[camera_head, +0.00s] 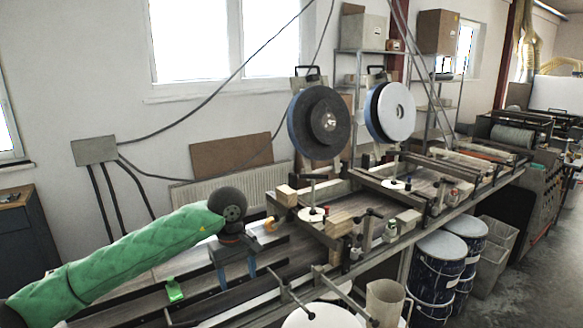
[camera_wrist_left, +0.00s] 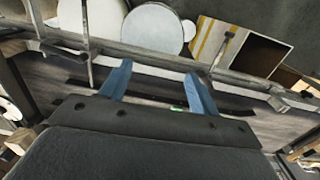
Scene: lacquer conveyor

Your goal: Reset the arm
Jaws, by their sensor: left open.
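My left arm, in a green quilted sleeve, comes in from the left in the head view. My left gripper (camera_head: 233,268) points down over the near part of the conveyor (camera_head: 147,302), with its blue fingers apart. In the left wrist view the gripper (camera_wrist_left: 158,88) is open, and nothing shows between its fingertips except the dark conveyor bed and a side rail. A small green object (camera_head: 174,289) is on the conveyor to the left of the gripper. My right gripper is not in view.
Two large discs, one dark (camera_head: 318,122) and one white (camera_head: 397,111), stand over the conveyor. Wooden blocks (camera_head: 339,228) and clamp posts line its rails. Blue drums (camera_head: 433,268) and a beige bin (camera_head: 384,300) stand at the near side. A wall lies behind.

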